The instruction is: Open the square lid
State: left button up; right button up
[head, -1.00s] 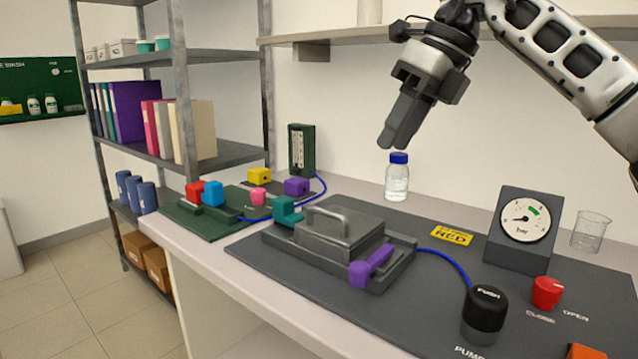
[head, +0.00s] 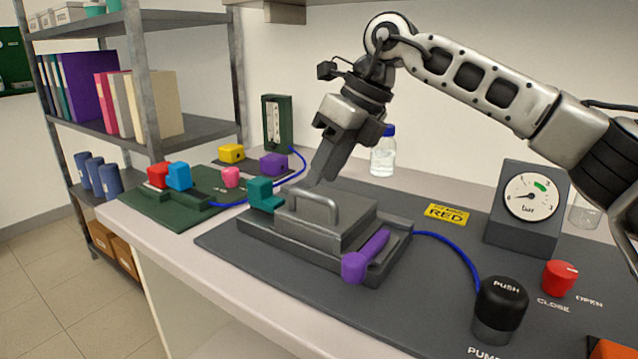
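The square lid (head: 331,222) is a grey block with an arched metal handle (head: 318,201) on top. It sits down on a larger grey base (head: 290,245) on the dark mat. A teal clamp (head: 264,195) is at the base's left side and a purple latch lever (head: 366,257) lies along its right side. My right gripper (head: 318,179) points down just behind and above the handle. Its fingers overlap in this view, so its opening is unclear, and I cannot tell whether it touches the handle. My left gripper is not in view.
A gauge (head: 525,209), a black pump knob (head: 498,308) and a red knob (head: 559,278) stand on the right of the dark mat. A bottle (head: 383,155) stands behind. A green board (head: 172,212) with coloured blocks lies left. Blue tubes run to the rig.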

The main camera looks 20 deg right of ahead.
aim_at(327, 205)
jog(key=shift+x, duration=1.5)
jog(key=shift+c, duration=0.2)
